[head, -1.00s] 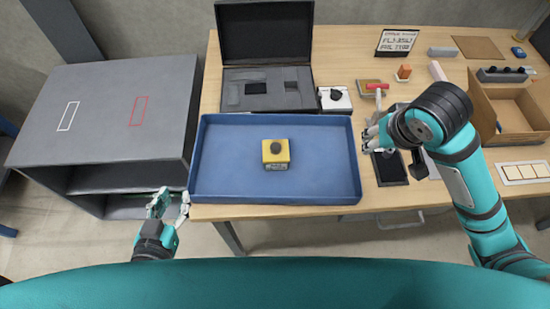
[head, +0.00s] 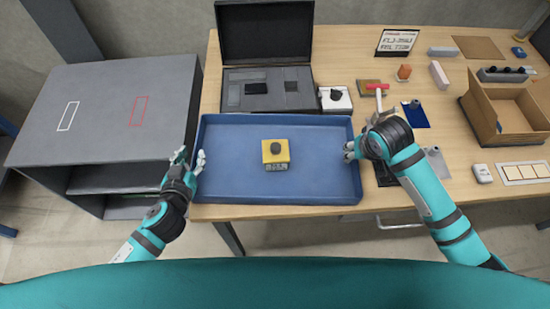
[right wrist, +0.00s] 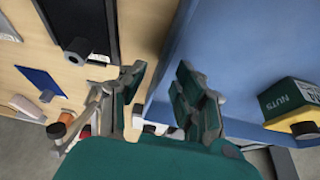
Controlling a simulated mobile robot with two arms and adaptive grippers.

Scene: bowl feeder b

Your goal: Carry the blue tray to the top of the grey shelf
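The blue tray (head: 225,180) lies on the table at its front left and holds a yellow box (head: 275,151) with a dark knob. In the right wrist view the tray (right wrist: 240,55) fills the right side. My left gripper (head: 189,160) is open at the tray's left wall, its fingers apart near the rim. My right gripper (head: 350,150) is at the right wall. In the right wrist view this gripper (right wrist: 160,95) is open, one finger on each side of the wall. The grey shelf (head: 105,100) stands left of the table, its top bare except for white and red outlines.
An open black case (head: 265,90) and a white device (head: 335,99) stand just behind the tray. Right of it are a blue card (head: 415,115), a cardboard box (head: 507,115) and small items. The yellow box shows a green NUTS label (right wrist: 288,97) in the right wrist view.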

